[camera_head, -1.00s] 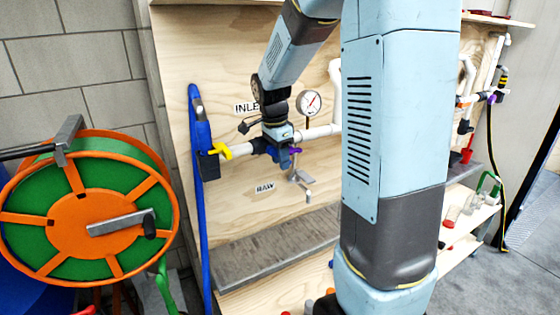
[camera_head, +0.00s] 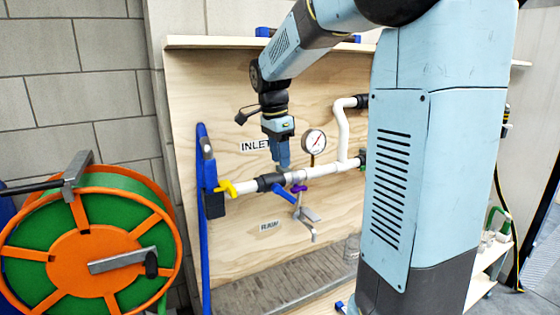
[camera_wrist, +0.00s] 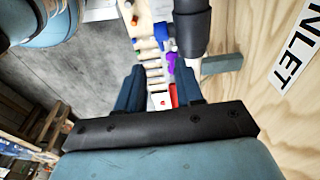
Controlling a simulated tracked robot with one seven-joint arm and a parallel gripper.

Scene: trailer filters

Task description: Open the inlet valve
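A white pipe (camera_head: 325,173) runs across the plywood panel below the INLET label (camera_head: 255,146). A yellow handle (camera_head: 227,188) sits at its left end. Further right are a black coupling (camera_head: 268,182), a blue lever (camera_head: 284,192) slanting down to the right and a purple handle (camera_head: 300,188) above a grey tap (camera_head: 305,213). Which handle is the inlet valve is not labelled clearly. My gripper (camera_head: 284,163) points down just above the pipe, near the blue lever. In the wrist view its fingers (camera_wrist: 159,90) are apart with nothing held; the purple handle (camera_wrist: 172,62) shows beyond them.
A pressure gauge (camera_head: 313,141) stands on the pipe close to the right of my gripper. A blue post (camera_head: 207,170) is left of the pipe. An orange and green hose reel (camera_head: 90,255) stands at the left. A grey ledge (camera_head: 275,287) lies below.

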